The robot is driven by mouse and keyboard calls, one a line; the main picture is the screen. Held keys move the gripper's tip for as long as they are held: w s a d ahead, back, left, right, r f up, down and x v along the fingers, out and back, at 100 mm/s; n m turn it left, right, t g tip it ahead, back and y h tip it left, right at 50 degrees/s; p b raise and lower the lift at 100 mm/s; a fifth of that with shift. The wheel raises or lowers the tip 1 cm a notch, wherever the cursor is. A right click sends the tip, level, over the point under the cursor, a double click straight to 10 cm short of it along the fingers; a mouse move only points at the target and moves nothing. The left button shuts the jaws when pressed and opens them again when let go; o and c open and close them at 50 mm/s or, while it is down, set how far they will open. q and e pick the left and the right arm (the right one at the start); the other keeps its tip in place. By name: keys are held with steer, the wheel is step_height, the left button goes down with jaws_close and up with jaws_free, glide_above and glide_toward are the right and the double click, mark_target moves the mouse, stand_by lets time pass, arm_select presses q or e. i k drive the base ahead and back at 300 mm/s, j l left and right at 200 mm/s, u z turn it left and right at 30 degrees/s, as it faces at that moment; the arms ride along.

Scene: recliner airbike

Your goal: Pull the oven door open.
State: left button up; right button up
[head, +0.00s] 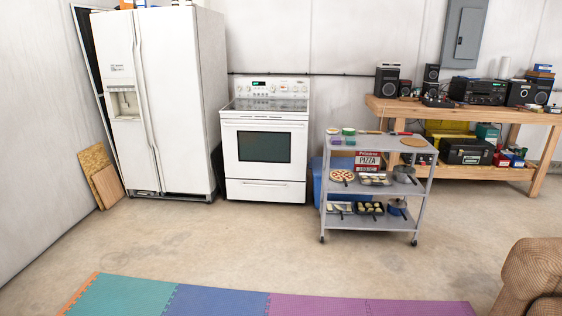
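The white oven (265,140) stands against the back wall, between the fridge and the wheeled cart. Its door (264,169) is closed flat against the front, with a dark window (263,146) in the middle. A white handle bar (264,122) runs across the top of the door, just under the cooktop. The control panel with knobs and a green display is at the back of the cooktop. A drawer front (264,190) is below the door. Neither of my grippers is in the head view, and the oven is some way off across the floor.
A white fridge (170,100) stands left of the oven. A grey wheeled cart (376,222) with pizza and pans stands right, slightly forward. Foam mats (210,298) lie in the foreground, and a brown recliner (535,275) is at lower right. The concrete floor (240,235) before the oven is clear.

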mark_target(254, 149)
steer(key=i, duration=2.3)
